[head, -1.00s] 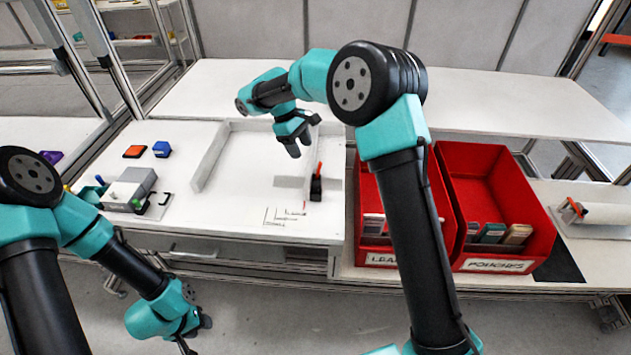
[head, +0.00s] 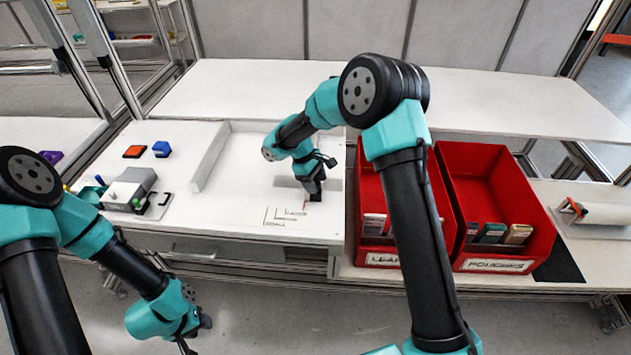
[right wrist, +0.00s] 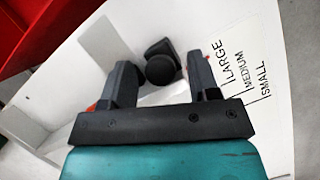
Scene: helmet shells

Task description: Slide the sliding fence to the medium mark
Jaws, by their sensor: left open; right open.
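The sliding fence's black round knob (right wrist: 160,70) sits between the two spread fingers of my right gripper (right wrist: 162,85) in the right wrist view, with a gap on either side. In the head view, my open right gripper (head: 313,188) is lowered over the fence's place at the tray's right side and hides most of it. A small red tip (head: 305,204) shows just below the gripper, near the printed marks (head: 285,215). The medium mark (right wrist: 235,75) lies between the large and small marks. My left gripper (head: 203,321) is open, low in front of the table.
A white raised wall (head: 208,160) stands left of the fence area. Red bins (head: 495,190) stand close on the right. A grey device (head: 130,188), an orange block (head: 134,151) and a blue block (head: 161,149) lie at left. The white surface between is clear.

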